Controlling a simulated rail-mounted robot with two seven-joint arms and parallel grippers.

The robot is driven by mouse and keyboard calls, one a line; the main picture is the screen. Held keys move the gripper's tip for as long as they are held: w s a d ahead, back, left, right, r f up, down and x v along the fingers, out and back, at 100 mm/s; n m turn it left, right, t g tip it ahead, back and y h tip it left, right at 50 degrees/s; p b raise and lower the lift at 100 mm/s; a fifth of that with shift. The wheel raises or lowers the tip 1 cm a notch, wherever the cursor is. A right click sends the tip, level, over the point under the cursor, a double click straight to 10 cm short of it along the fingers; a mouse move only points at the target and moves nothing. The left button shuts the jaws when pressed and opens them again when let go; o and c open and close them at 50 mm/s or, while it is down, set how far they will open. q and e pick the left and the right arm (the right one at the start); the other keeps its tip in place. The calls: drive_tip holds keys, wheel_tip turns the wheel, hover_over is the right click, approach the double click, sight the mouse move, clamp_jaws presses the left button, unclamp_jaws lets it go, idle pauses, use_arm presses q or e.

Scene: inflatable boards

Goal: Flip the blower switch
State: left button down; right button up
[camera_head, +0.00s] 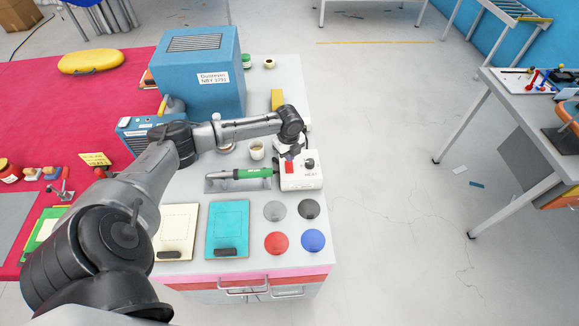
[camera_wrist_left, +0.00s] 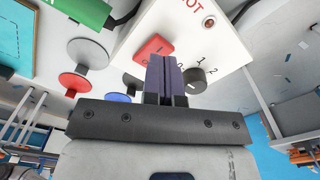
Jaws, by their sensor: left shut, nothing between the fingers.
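A white control box (camera_head: 301,182) stands on the right side of the white bench, with a red rocker switch (camera_head: 289,168) and a black dial (camera_head: 309,163). The wrist view shows the red rocker (camera_wrist_left: 153,48), the dial (camera_wrist_left: 195,81) and a small red lamp (camera_wrist_left: 209,22) close up. My left gripper (camera_head: 291,152) is over the box. In the wrist view its dark fingers (camera_wrist_left: 166,68) are shut and empty, with tips at the rocker's edge, between it and the dial. I cannot tell whether they touch. A green hot-air tool (camera_head: 252,173) lies left of the box. My right gripper is out of view.
A blue machine (camera_head: 200,75) stands behind my left arm on the bench. Grey, black, red (camera_head: 276,243) and blue (camera_head: 313,240) discs lie in front of the box. A small cup (camera_head: 257,151) stands behind the green tool. Open floor lies to the right.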

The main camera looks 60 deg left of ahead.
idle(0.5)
use_arm(q)
drive_tip(key=shift+f+b, duration=0.3)
drive_tip(key=shift+f, duration=0.4)
drive_tip(key=shift+f, duration=0.65)
idle(0.4)
wheel_tip(320, 180, up, 3)
drive_tip(key=shift+f+p, duration=0.2)
drive_tip(key=shift+p, duration=0.9)
wheel_tip(320, 180, up, 5)
drive_tip(key=p, duration=0.5)
drive_tip(key=shift+f, duration=0.2)
